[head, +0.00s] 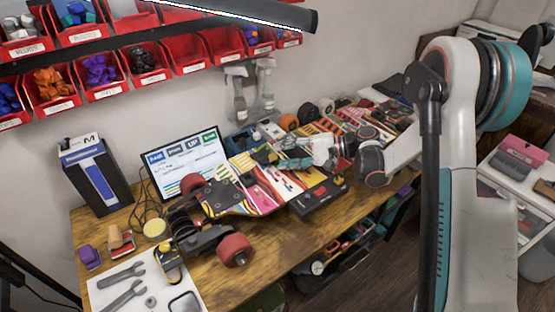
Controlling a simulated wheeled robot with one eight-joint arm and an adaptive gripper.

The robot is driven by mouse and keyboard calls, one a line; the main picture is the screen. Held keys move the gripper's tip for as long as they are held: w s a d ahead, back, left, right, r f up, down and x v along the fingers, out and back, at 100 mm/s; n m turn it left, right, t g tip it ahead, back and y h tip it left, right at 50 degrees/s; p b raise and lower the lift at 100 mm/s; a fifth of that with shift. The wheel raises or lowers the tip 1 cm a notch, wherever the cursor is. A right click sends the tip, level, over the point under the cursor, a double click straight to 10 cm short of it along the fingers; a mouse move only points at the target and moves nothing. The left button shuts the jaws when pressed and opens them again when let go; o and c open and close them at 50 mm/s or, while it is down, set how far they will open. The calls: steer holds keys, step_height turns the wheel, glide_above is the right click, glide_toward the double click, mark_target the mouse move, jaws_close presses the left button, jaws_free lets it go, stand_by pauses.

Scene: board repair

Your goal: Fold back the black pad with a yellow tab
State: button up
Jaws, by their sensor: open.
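A colourful skateboard deck (262,185) with red wheels lies tilted on the wooden workbench. A black box-like part (318,198) is beside the deck at the bench's front edge. I cannot clearly make out a black pad with a yellow tab; a small black and yellow item (171,264) lies at the front left, but I cannot tell whether it is the pad. My gripper (266,157) reaches in from the right, over the upper part of the deck. It is open, and I see nothing held in it. My gripper and wrist hide part of the deck behind them.
A lit screen (187,161) stands behind the deck, with a dark box (92,175) to its left. Wrenches (124,287) lie on a white mat at front left. Red bins (103,76) hang on the wall above. More colourful boards (345,125) crowd the bench's right part.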

mark_target(266, 155)
steer(key=shift+x, duration=1.35)
steer(key=shift+c, duration=0.2)
jaws_close()
steer(key=shift+r, duration=0.2)
